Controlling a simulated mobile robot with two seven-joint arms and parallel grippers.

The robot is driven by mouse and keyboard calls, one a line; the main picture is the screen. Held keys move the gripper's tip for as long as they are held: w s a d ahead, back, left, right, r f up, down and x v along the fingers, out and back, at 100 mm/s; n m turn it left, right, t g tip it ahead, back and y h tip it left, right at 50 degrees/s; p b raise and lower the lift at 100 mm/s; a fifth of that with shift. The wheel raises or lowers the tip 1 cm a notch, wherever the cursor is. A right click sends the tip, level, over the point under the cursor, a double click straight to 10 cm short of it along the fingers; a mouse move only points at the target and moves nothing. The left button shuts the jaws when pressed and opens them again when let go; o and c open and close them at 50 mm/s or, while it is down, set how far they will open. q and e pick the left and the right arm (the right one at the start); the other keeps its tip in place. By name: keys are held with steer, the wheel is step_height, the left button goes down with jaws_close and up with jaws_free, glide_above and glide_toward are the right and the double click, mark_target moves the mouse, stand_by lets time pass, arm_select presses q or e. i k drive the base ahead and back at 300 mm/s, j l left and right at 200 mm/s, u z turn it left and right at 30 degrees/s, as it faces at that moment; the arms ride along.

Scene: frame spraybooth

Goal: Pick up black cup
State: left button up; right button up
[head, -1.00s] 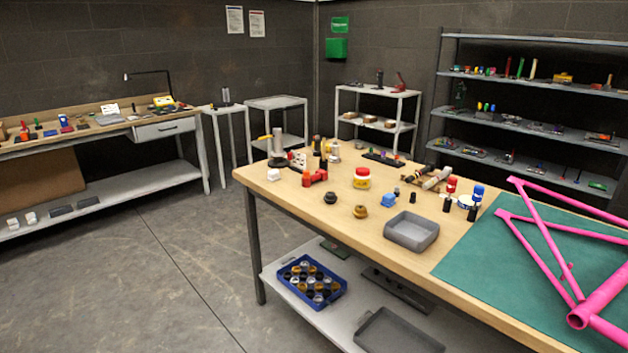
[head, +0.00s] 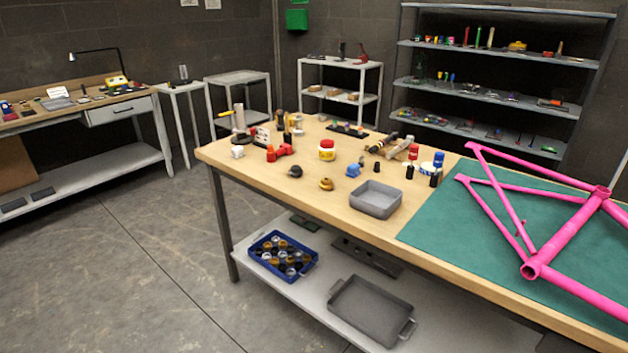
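A small round black piece (head: 297,172), which looks like the black cup, sits on the wooden workbench (head: 220,156) toward its near left side. A similar gold piece (head: 326,184) lies to its right, apart from it. The blue crate (head: 258,264) on the lower shelf holds several round pieces, some dark; they are too small to tell apart. Neither of my grippers is in view.
A grey tray (head: 376,200) stands right of the gold piece. A pink bike frame (head: 560,240) lies on the green mat (head: 440,228). A handled grey tray (head: 368,312) is on the lower shelf (head: 300,293). The floor (head: 140,260) left of the bench is clear.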

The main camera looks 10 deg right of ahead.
mark_target(296, 171)
steer(key=z, duration=1.95)
steer(key=u, duration=1.75)
steer(key=i+j, duration=0.2)
steer(key=i, duration=0.15)
steer(key=i+j, duration=0.25)
steer(key=i+u, duration=0.05)
